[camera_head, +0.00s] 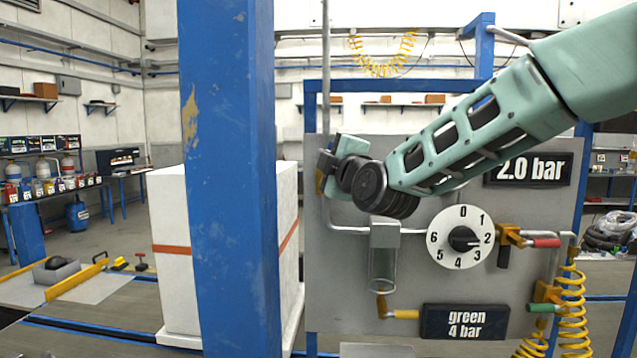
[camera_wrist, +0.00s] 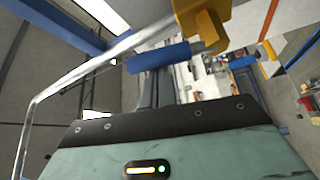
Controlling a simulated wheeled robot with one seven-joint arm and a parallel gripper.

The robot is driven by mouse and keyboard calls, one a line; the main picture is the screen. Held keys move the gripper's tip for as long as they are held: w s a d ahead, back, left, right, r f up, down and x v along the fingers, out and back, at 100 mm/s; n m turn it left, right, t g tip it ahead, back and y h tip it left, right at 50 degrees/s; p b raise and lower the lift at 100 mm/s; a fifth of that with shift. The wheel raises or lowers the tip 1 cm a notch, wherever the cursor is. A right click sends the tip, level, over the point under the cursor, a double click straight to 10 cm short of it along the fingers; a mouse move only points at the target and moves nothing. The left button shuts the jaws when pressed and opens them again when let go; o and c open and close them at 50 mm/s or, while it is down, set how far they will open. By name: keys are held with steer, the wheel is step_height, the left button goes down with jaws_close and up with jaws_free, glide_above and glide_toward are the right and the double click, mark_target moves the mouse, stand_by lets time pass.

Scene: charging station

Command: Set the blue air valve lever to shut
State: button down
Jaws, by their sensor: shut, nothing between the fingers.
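The blue lever (camera_wrist: 158,56) shows in the wrist view, sticking out sideways from its yellow valve body (camera_wrist: 203,22) on a bare metal pipe (camera_wrist: 90,68). In the head view a bit of the yellow valve body (camera_head: 320,182) shows at the panel's left edge, and the lever is hidden behind my gripper. My gripper (camera_head: 326,162) is at the upper left of the grey panel, right by this valve. In the wrist view its dark fingers (camera_wrist: 168,88) are shut and empty, with their tips close to the lever. I cannot tell whether they touch it.
The grey panel (camera_head: 345,283) also carries a dial (camera_head: 460,237) pointing to 2, a red lever (camera_head: 545,243), a green lever (camera_head: 546,307) and a yellow lever (camera_head: 405,314). Signs read "2.0 bar" and "green 4 bar". A blue post (camera_head: 232,200) and white cabinet (camera_head: 172,230) stand left.

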steer(key=d+f+m+t+h+b, duration=0.2)
steer(key=m+h+b, duration=0.3)
steer(key=m+b, duration=0.5)
steer(key=s+d+f+m+t+h+b, duration=0.1)
steer(key=d+f+m+t+h+b, duration=0.2)
steer(key=m+b, duration=0.8)
steer(key=shift+d+f+h+b, duration=0.2)
steer(key=shift+d+h+b, duration=0.1)
steer(key=shift+h+b, duration=1.35)
steer(key=shift+m, duration=0.3)
